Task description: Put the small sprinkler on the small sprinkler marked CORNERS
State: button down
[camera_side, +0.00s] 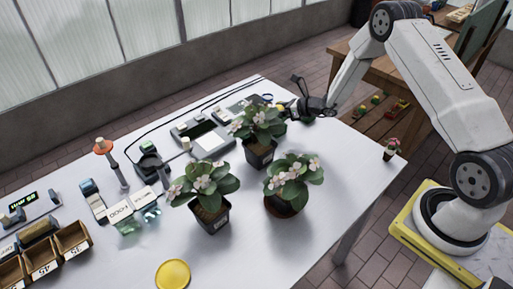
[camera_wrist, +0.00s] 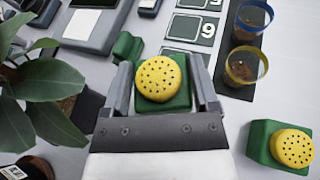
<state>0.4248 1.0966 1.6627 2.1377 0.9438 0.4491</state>
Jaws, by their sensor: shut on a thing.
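My gripper (camera_wrist: 163,62) is shut on a sprinkler (camera_wrist: 160,80) with a round yellow perforated head on a green block; it sits between the two grey fingers in the wrist view. I cannot tell whether it touches the table. A second sprinkler (camera_wrist: 284,146), also yellow on green, stands right of the gripper. I cannot read the word CORNERS anywhere. In the side view my gripper (camera_side: 303,108) is at the table's far right, partly behind a plant.
Three potted plants (camera_side: 258,130) stand mid-table, one close to the gripper's left. Two small cups (camera_wrist: 246,66) of brown matter stand to its right. Panels with numerals (camera_wrist: 190,27) lie beyond it. The table (camera_side: 310,235) is clear at its front right.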

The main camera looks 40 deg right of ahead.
grip_release()
jog(key=shift+r, duration=0.15)
jog(key=v, duration=1.2)
dwell(0.4)
